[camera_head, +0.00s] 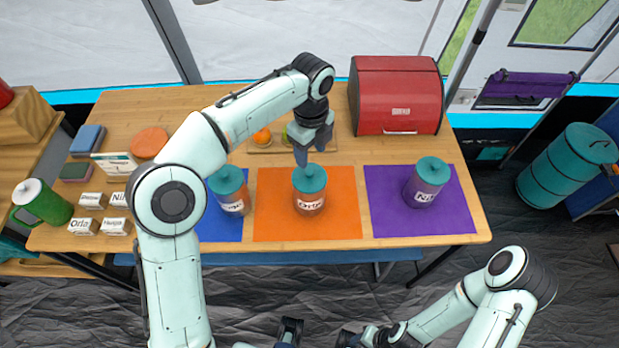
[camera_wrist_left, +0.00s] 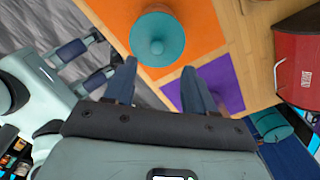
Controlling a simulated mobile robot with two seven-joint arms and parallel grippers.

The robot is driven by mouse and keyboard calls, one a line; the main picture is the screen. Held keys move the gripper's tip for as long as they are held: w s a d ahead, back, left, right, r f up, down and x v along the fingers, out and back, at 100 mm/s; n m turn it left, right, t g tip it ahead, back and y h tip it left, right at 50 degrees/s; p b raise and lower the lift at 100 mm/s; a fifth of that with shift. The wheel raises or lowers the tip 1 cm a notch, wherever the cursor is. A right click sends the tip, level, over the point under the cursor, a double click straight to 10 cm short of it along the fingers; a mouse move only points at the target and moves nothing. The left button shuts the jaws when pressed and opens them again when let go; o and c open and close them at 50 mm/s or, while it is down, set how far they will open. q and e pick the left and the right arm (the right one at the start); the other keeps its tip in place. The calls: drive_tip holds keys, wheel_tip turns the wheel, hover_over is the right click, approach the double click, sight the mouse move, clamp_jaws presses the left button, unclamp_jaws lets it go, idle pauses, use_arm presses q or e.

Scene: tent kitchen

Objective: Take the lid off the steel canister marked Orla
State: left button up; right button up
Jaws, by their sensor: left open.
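Three steel canisters with teal lids stand upright on the table: one on the blue mat (camera_head: 229,191), one on the orange mat (camera_head: 309,189), one on the purple mat (camera_head: 427,183). Each has a white name label; I cannot read the names surely, though the purple-mat one seems to start with "Ni". My left gripper (camera_head: 308,154) is open, just above the orange-mat canister's lid, fingers pointing down. In the left wrist view that lid (camera_wrist_left: 157,38) lies ahead of the open fingers (camera_wrist_left: 160,88), apart from them.
A red bread box (camera_head: 397,95) stands at the back right. A board with fruit (camera_head: 262,137) lies behind the canisters. Bare wood shows between the mats.

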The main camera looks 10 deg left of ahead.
sight(309, 172)
use_arm(q)
wheel_tip(309, 172, down, 2)
drive_tip(key=shift+w, duration=0.1)
drive_tip(key=f, duration=0.2)
drive_tip(key=f+b, duration=0.1)
drive_tip(key=f, duration=0.1)
drive_tip(key=shift+s+a, duration=0.15)
drive_tip(key=shift+s, duration=0.25)
drive_tip(key=shift+w+f, duration=0.1)
drive_tip(key=shift+f, duration=0.55)
clamp_jaws()
